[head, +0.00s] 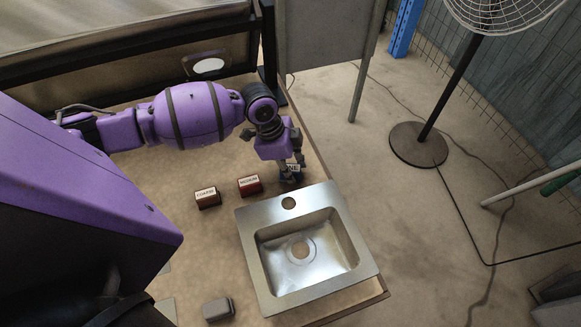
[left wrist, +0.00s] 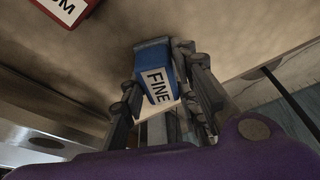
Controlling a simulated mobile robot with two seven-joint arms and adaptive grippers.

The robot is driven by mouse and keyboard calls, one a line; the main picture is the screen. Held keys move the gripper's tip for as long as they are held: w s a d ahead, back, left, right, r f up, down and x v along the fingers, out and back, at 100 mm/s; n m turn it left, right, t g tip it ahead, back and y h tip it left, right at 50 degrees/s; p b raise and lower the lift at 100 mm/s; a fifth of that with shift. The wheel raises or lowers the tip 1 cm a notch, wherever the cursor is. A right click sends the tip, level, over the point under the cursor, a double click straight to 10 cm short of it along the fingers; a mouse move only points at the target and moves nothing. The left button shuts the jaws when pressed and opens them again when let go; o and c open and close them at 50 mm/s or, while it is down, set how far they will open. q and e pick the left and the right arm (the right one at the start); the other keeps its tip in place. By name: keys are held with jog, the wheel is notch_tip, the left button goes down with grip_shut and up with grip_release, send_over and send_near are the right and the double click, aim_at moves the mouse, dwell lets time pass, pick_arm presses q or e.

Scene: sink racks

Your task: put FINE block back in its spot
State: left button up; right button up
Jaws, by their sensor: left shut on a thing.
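The FINE block (left wrist: 157,75) is blue with a white label reading FINE. In the left wrist view it sits between the fingers of my left gripper (left wrist: 165,95), which is shut on it. In the head view my left gripper (head: 291,172) points down at the counter behind the sink's back edge, and the FINE block is mostly covered by the fingers, with only a bit of its label and dark blue side showing. I cannot tell whether the block touches the counter. My right gripper is not in view.
A red labelled block (head: 249,186) and a brown labelled block (head: 207,198) stand in a row left of my left gripper. The steel sink (head: 250,228) lies just in front. A small grey block (head: 218,309) is near the bottom. A fan (head: 418,145) stands on the floor at right.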

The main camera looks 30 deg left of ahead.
pick_arm(q)
jog(key=shift+f, duration=0.15)
jog(key=o, duration=1)
jog(key=v, duration=1.2)
jog(key=shift+d+p, duration=0.1)
jog(key=shift+p, duration=0.3)
